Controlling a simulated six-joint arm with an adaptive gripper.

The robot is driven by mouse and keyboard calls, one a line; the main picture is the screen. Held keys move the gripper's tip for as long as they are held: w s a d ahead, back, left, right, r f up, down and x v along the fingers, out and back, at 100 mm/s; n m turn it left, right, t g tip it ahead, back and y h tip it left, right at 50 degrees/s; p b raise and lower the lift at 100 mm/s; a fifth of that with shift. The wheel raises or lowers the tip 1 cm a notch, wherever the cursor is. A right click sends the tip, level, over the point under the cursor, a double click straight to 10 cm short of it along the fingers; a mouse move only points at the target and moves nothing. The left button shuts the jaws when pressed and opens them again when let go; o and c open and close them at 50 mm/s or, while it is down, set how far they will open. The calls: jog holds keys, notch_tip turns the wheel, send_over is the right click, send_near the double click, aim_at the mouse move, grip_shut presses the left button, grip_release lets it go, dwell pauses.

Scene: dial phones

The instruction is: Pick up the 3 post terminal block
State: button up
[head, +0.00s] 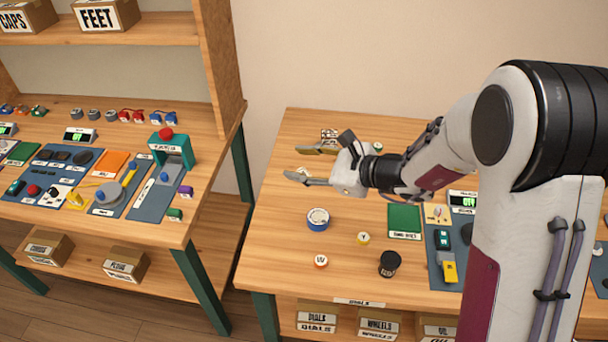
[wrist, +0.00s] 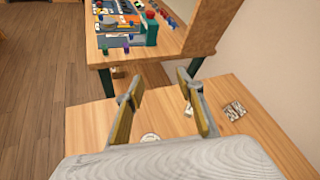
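My gripper (head: 297,163) is open and empty over the far left part of the right table. Its two fingers are spread wide in the wrist view (wrist: 158,82). A small block with a dark and light pattern (head: 329,134) lies near the back of the table, just beyond the upper finger. It also shows in the wrist view (wrist: 234,110), to the right of the right finger. It may be the 3 post terminal block, but I cannot count its posts. A small pale piece (wrist: 188,109) lies by the right finger, partly hidden.
A blue-rimmed roll (head: 318,220), a W-marked disc (head: 320,262), a Y-marked disc (head: 363,238) and a black cylinder (head: 389,264) stand nearer. A crowded second table (head: 170,226) stands left, across a gap.

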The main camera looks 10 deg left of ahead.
jog(key=w+f+m+t, duration=0.2)
jog(key=w+f+m, duration=0.2)
jog(key=w+f, duration=0.25)
jog(key=m+t+h, duration=0.2)
jog(key=m+h, duration=0.1)
jog(key=m, duration=0.2)
send_over(315, 189)
jog(key=s+d, duration=0.2)
jog(key=f, duration=0.9)
jog(key=shift+w+a, duration=0.1)
jog(key=shift+a, duration=0.1)
jog(key=shift+x, duration=1.25)
jog(key=shift+a, duration=0.1)
jog(key=shift+x, duration=2.6)
jog(key=shift+f, duration=0.15)
jog(key=c, duration=1)
